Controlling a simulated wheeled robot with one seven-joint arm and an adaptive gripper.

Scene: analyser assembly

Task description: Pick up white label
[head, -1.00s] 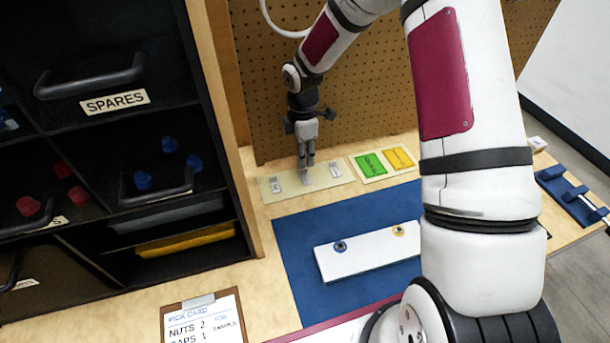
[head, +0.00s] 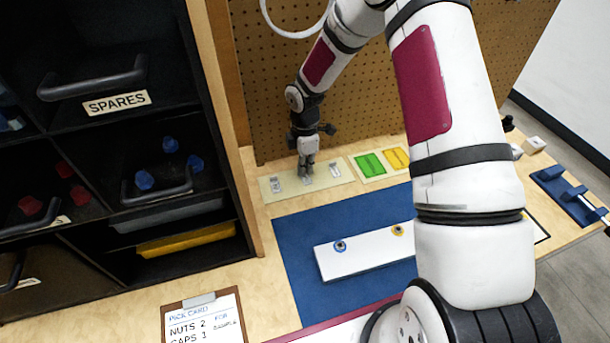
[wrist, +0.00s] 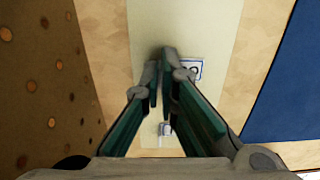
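Several small white labels lie on a pale mat (head: 322,187) at the back of the bench. One white label (head: 275,184) lies at the left, and another white label (head: 335,170) at the right. My gripper (head: 305,176) points down over the middle spot between them, its fingertips low at the mat. In the wrist view the fingertips of my gripper (wrist: 163,62) are close together, with only a narrow dark gap. A blue-edged label (wrist: 191,70) lies beside the right fingertip. A small white piece (wrist: 165,128) shows between the fingers, lower down. Whether anything is pinched is hidden.
A card with green (head: 370,164) and yellow (head: 396,159) pieces lies right of the mat. A pegboard (head: 390,90) stands close behind. A white block (head: 365,257) lies on the blue mat (head: 300,290) in front. A dark cabinet (head: 110,130) stands left.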

